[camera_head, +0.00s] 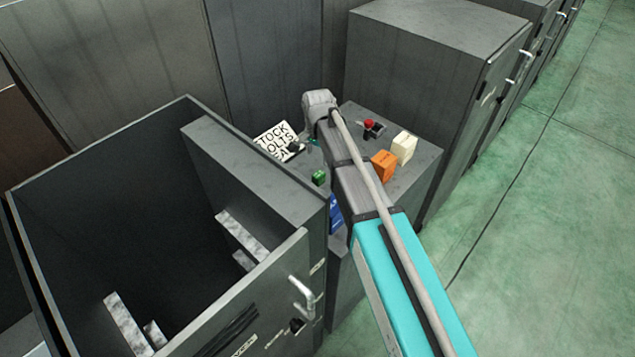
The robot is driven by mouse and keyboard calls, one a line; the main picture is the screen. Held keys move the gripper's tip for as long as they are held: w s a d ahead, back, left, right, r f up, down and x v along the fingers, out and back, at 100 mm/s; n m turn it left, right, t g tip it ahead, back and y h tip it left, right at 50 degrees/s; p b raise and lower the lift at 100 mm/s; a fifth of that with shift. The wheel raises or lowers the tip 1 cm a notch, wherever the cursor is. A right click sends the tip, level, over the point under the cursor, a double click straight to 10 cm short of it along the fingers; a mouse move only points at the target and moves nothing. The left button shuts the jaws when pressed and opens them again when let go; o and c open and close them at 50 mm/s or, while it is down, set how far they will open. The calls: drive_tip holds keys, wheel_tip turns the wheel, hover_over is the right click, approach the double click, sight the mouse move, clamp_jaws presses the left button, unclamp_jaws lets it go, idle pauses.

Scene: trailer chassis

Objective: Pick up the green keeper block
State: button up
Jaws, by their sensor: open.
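The small green keeper block (319,177) sits on the grey cabinet top (415,185), near its left edge and just left of my arm. My arm reaches over this surface from the lower right. What looks like my gripper (296,148) shows small beyond the green block, by the white sign, partly hidden behind my arm. It is apart from the block in the picture. Its fingers are too small to make out clearly, and I see nothing held.
An orange block (383,165), a cream block (404,148) and a red button on a dark base (370,125) stand right of my arm. A white lettered sign (272,141) is at the left. A blue item (336,213) is near the front. An open cabinet (190,125) stands at left.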

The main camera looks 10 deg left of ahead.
sight(319, 174)
drive_tip(key=shift+f+b, duration=1.25)
drive_tip(key=shift+f, duration=0.35)
drive_tip(key=shift+f, duration=0.1)
drive_tip(key=shift+w+d+f+b, duration=0.1)
drive_tip(key=shift+f+b, duration=1.15)
drive_tip(key=shift+b, duration=0.05)
drive_tip(key=shift+w+f+b, duration=0.1)
drive_tip(key=shift+f+b, duration=1.15)
drive_tip(key=shift+b, duration=0.05)
clamp_jaws()
